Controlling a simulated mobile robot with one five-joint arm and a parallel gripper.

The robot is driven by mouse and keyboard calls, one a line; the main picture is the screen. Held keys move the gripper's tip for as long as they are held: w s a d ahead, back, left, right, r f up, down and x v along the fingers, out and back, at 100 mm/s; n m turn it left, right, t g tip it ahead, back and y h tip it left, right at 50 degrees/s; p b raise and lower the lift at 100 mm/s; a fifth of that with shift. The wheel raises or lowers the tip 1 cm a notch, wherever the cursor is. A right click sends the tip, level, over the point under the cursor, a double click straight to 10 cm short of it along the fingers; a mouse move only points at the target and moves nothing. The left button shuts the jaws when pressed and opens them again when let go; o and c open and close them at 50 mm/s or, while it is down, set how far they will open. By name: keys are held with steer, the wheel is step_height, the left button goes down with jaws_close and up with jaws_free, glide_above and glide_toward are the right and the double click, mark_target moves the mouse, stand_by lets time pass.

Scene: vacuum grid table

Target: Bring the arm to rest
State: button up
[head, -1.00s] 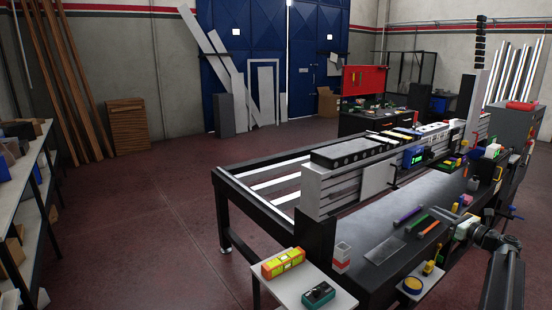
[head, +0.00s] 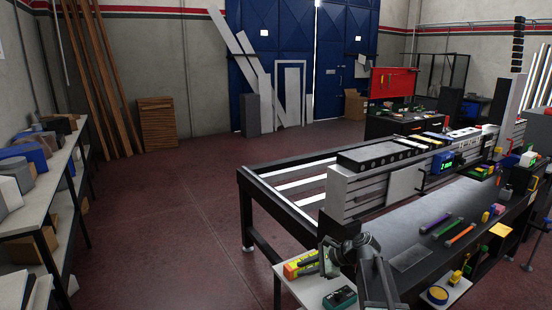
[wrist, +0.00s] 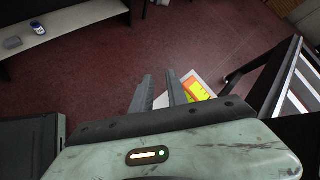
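My gripper (wrist: 159,80) shows in the wrist view with its two grey fingers apart and floor visible between them; nothing is held. In the head view my arm is folded up at the bottom centre, in front of the workbench (head: 415,235). The gripper end (head: 328,256) is over or in front of the small white side shelf (head: 312,290), partly covering a yellow and orange device (head: 297,266). That device also shows in the wrist view (wrist: 196,88), just beyond the right finger. I cannot tell the height between the gripper and the shelf.
A green-black meter (head: 340,298) lies on the side shelf. Pens, small tools and a yellow note (head: 500,230) lie on the bench. A black frame table (head: 275,180) stands behind it. Shelving (head: 40,200) stands at left, with clear red floor (head: 170,220) between.

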steer(key=s+a+f+n+g+h, duration=0.1)
steer(key=s+f+n+g+h, duration=0.2)
steer(key=s, duration=0.4)
steer(key=s+a+f+n+h, duration=0.2)
steer(key=s+f+n, duration=0.2)
steer(key=s+n, duration=0.15)
steer(key=s+d+f+n+g+h, duration=0.1)
steer(key=s+d+n+h, duration=0.3)
steer(key=d, duration=0.6)
steer(key=s+n, duration=0.2)
steer(key=n, duration=0.1)
steer(key=shift+s+f+n, duration=0.3)
steer(key=shift+f+n, duration=0.05)
